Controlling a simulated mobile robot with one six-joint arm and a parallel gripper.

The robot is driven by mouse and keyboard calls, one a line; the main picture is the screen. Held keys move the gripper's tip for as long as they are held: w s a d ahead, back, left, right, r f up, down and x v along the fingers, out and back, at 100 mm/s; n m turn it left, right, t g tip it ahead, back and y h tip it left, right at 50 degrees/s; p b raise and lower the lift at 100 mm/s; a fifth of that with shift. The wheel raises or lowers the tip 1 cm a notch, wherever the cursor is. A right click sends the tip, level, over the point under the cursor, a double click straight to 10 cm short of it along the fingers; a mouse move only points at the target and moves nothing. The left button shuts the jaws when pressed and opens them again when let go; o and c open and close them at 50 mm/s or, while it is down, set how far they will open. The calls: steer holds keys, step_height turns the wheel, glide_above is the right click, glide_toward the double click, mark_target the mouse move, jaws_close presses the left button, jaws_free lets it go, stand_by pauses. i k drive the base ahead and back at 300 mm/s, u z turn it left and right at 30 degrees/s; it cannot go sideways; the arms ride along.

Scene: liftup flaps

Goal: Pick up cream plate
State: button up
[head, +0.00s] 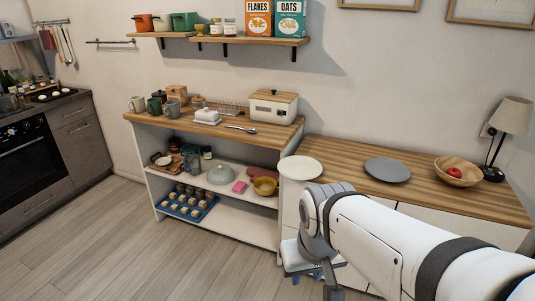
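The cream plate (300,168) lies flat at the left end of the low wooden-topped cabinet, near its front edge. My arm reaches in from the lower right, and its elbow stands in front of the cabinet, below the plate in the picture. My gripper (307,274) shows only in part, low at the bottom centre behind my arm links. It is apart from the plate, and its fingers are too hidden to tell whether they are open.
A grey plate (387,170) lies right of the cream one, then a wooden bowl (458,172) with a red fruit and a lamp (510,125). A taller shelf unit (290,133) with a bread box (273,106) adjoins on the left. The floor at left is clear.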

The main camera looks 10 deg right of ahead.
mark_target(298, 167)
steer(key=u, duration=0.05)
steer(key=i, duration=1)
steer(key=z, duration=0.05)
